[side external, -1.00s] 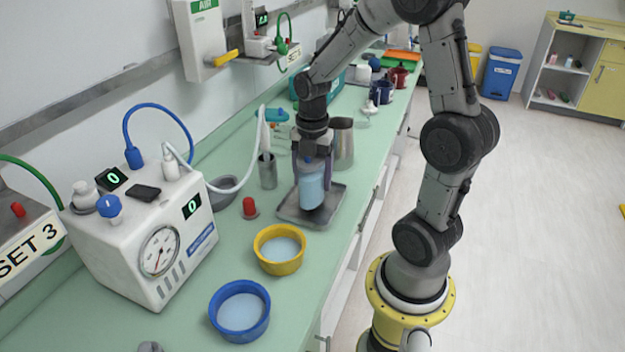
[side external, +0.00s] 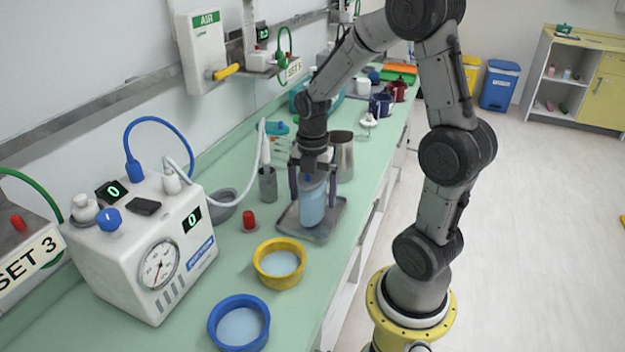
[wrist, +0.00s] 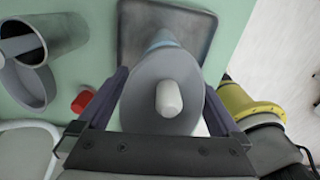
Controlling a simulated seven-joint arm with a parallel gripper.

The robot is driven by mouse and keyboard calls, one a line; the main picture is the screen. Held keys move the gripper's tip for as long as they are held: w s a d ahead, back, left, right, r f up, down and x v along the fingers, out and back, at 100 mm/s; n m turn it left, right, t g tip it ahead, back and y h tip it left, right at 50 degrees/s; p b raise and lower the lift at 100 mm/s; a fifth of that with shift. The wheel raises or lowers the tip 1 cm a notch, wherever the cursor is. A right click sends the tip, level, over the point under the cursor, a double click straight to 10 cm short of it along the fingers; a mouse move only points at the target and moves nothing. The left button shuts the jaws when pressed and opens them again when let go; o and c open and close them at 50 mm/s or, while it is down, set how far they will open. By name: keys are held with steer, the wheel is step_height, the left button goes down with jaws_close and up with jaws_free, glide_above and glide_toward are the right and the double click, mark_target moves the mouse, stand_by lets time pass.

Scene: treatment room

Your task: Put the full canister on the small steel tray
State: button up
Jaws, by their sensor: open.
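The canister (side external: 312,208), light blue and see-through, stands upright on the small steel tray (side external: 335,215) in the side view. In the wrist view I look down on the canister's wide grey top (wrist: 145,95) with a pale knob in its middle. Its lower end narrows away towards the tray, whose bare corner also shows there (wrist: 200,25). My gripper (side external: 313,188) is open, with one dark finger on each side of the canister's upper part. Whether either finger still touches it I cannot tell. The liquid level is not clear.
A steel jug (side external: 343,155) stands just behind the tray. A grey cup (side external: 267,185), a bowl (side external: 222,211) and a red-topped item (side external: 249,220) are to the left. Yellow (side external: 279,263) and blue (side external: 239,323) dishes are in front. A white pump unit (side external: 140,240) stands at the left.

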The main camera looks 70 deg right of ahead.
step_height(320, 180, up, 11)
steer(key=shift+r, duration=0.4)
steer(key=shift+a+r, duration=0.2)
steer(key=s+a+m+t, duration=0.2)
steer(key=s+a+m, duration=0.3)
steer(key=m, duration=0.4)
steer(key=s+a+r+m+t, duration=0.1)
steer(key=s+a+m+t, duration=0.2)
steer(key=s+a+m, duration=0.2)
steer(key=a+m, duration=0.3)
steer(key=m, duration=0.2)
steer(key=shift+a+r+t, duration=0.2)
steer(key=shift+r+t, duration=0.05)
steer(key=shift+t, duration=0.05)
